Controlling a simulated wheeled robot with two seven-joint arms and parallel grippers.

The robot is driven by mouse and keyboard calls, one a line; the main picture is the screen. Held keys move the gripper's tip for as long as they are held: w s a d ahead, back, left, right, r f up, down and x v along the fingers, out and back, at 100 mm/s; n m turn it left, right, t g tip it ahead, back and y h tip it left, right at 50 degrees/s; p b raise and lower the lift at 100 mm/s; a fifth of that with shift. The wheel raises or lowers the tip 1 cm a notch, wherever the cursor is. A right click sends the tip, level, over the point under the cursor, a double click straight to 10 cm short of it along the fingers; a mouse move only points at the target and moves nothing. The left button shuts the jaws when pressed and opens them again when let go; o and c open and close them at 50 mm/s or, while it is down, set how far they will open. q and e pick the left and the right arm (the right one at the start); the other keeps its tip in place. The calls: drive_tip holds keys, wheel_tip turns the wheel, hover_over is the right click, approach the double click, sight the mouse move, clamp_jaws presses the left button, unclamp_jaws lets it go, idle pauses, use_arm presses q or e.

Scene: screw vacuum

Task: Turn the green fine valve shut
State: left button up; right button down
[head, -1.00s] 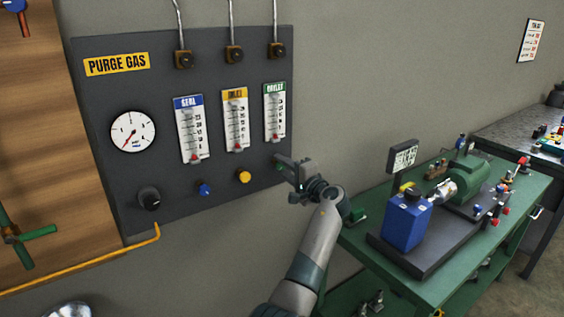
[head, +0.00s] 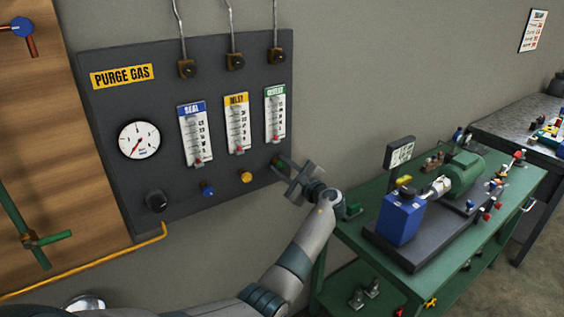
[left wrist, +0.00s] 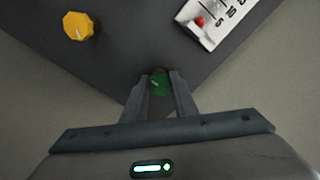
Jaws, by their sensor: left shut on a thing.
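The green fine valve (left wrist: 160,83) is a small round knob near the panel's lower right corner, below the green-labelled flow meter (head: 275,115). My left gripper (head: 280,163) reaches it from the right, at the end of my arm. In the left wrist view the two fingers of my left gripper (left wrist: 160,92) stand on either side of the green knob and are shut on it. The fingers hide part of the knob in the head view. The red float of a meter (left wrist: 199,22) shows low in its scale in the left wrist view. My right gripper is not in view.
A green bench (head: 352,236) with a blue container (head: 402,218) stands close right of my arm.

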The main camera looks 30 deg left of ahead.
use_arm(q)
drive_tip(key=shift+r, duration=0.15)
idle(0.3)
drive_tip(key=o, duration=1)
drive_tip(key=shift+o, duration=0.2)
drive_tip(key=shift+w+a, duration=0.1)
drive_tip(key=b+v, duration=0.5)
drive_tip(key=v, duration=1.2)
drive_tip(key=shift+d+b, duration=0.2)
drive_tip(key=shift+b, duration=0.2)
